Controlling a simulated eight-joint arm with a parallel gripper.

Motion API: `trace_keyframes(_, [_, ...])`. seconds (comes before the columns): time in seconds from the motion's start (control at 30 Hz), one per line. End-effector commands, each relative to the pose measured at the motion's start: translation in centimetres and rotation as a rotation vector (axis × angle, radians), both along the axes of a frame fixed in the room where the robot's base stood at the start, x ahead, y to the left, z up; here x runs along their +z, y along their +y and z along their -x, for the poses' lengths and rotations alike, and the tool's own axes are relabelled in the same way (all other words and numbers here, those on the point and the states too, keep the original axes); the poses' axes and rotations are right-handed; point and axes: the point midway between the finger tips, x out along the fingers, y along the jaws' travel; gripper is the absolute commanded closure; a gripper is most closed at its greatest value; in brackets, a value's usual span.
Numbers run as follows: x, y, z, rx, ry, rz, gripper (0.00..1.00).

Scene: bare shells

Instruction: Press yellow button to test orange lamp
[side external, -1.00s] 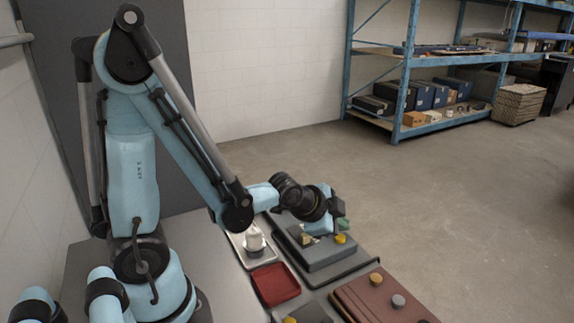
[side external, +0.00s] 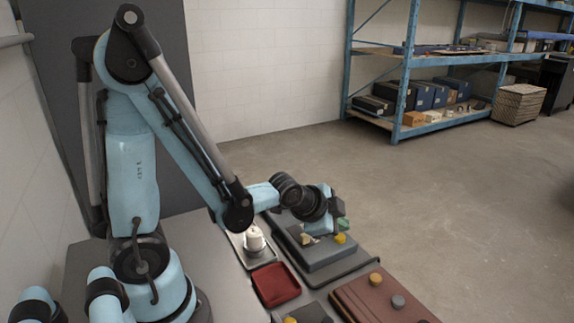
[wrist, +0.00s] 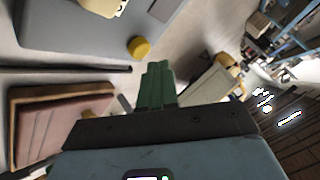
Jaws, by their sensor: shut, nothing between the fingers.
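A round yellow button (side external: 340,239) sits on a grey box (side external: 322,254), and it also shows in the wrist view (wrist: 139,47). My gripper (side external: 343,223) is above and close to the button in the side view. In the wrist view its green fingers (wrist: 157,84) are shut together and empty, with the button just beyond them to the upper left. I cannot tell whether they touch it. An orange-yellow knob (side external: 375,278) stands on a brown box (side external: 366,300); I cannot tell if it is the orange lamp.
A pale wedge (side external: 306,239) is beside the button. A metal tray (side external: 240,252) bears a white object (side external: 255,239). A red tray (side external: 275,284) and a dark box (side external: 312,313) with a yellow knob (side external: 290,320) are nearer. Blue shelves (side external: 408,85) stand far back.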

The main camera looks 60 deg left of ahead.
Motion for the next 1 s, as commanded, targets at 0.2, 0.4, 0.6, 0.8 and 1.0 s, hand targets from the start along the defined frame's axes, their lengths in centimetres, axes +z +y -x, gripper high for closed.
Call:
trace_keyframes(0.2, [-0.3,0.0,0.0,0.0,0.0,0.0,1.0])
trace_keyframes(0.4, [-0.8,0.0,0.0,0.0,0.0,0.0,1.0])
trace_keyframes(0.6, [-0.8,0.0,0.0,0.0,0.0,0.0,1.0])
trace_keyframes(0.8, [-0.9,0.0,0.0,0.0,0.0,0.0,1.0])
trace_keyframes(1.0, [-1.1,0.0,0.0,0.0,0.0,0.0,1.0])
